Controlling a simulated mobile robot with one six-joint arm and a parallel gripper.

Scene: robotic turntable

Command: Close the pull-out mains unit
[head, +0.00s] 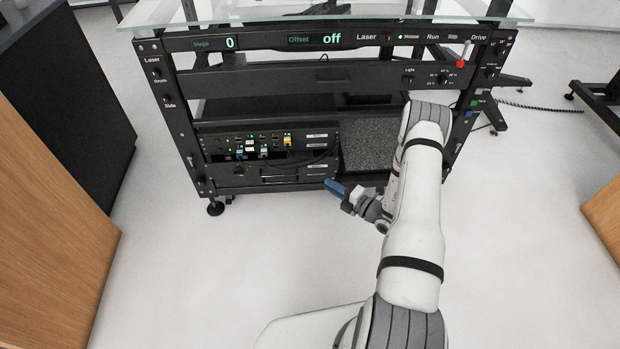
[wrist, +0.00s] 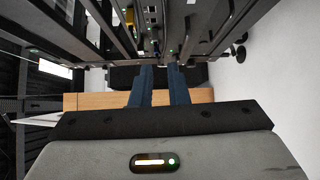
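The black rack of the turntable stands ahead, with slim units at its lower left. A panel with green lights and coloured plugs (head: 265,145) is the upper one. Below it are low drawer-like fronts (head: 265,175) with small pale labels at the right. I cannot tell for certain which is the mains unit, or how far it is pulled out. My gripper (head: 335,187) has blue fingers and is in front of the lower rack, near the right end of these fronts. In the wrist view my gripper (wrist: 160,88) shows two fingers apart, with nothing seen between them.
A grey speckled panel (head: 368,155) is right of the units, partly behind my arm. Wooden furniture (head: 45,230) and a dark cabinet (head: 65,95) stand left. The floor in front is clear.

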